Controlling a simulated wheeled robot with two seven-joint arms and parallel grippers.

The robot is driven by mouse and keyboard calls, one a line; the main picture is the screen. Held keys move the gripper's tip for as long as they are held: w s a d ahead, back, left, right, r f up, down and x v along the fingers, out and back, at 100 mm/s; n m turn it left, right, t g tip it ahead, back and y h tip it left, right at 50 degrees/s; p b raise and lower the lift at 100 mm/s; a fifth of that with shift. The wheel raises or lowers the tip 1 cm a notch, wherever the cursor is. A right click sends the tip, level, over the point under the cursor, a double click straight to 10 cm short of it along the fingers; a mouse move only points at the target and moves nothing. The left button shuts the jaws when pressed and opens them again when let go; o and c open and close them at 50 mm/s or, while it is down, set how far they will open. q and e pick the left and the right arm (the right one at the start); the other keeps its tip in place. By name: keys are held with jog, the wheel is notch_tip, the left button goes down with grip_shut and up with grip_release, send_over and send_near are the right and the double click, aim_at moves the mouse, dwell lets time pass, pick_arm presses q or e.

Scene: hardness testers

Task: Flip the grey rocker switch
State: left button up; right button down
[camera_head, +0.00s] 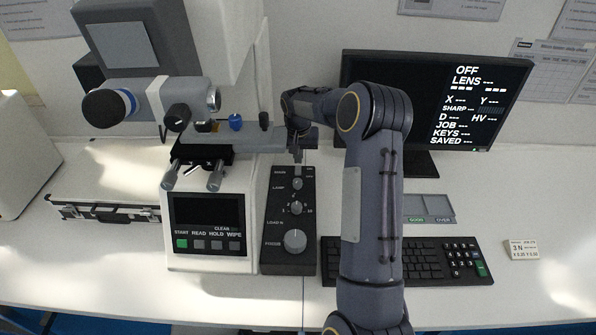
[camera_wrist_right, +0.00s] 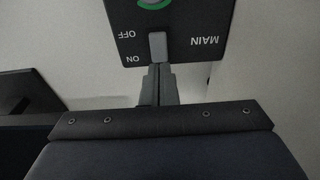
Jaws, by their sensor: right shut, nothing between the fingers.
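The grey rocker switch (camera_wrist_right: 158,46) is on a dark panel marked MAIN, ON and OFF, which shows upside down in the right wrist view. In the head view this panel is the far end of the dark control box (camera_head: 267,222), and the switch is small and partly hidden by my gripper. My right gripper (camera_head: 298,157) is over that end, pointing down. In the right wrist view its fingertips (camera_wrist_right: 158,72) are shut and empty, at the ON end of the switch. I cannot tell whether they touch it. My left gripper is not in view.
The hardness tester (camera_head: 205,255) stands left of the control box, its stage (camera_head: 250,142) close by my right gripper. Knobs (camera_head: 295,241) rise from the box. A keyboard (camera_head: 420,262), small tray (camera_head: 429,205) and monitor (camera_head: 440,85) are on the right. The bench front is mostly clear.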

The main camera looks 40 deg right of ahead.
aim_at(298, 168)
jog(key=shift+f+b, duration=1.75)
jog(key=shift+f, duration=0.55)
dwell(0.5)
jog(key=shift+a+r, duration=0.1)
jog(key=shift+r+p, duration=1.15)
jog(key=shift+r, duration=0.3)
notch_tip(298, 168, up, 3)
jog(key=shift+s+a+f+p, duration=0.15)
jog(key=shift+f+p, duration=0.05)
jog(key=shift+p, duration=0.6)
jog(key=shift+d+r+p, duration=0.2)
jog(key=shift+r+p, duration=0.5)
jog(key=shift+r, duration=0.2)
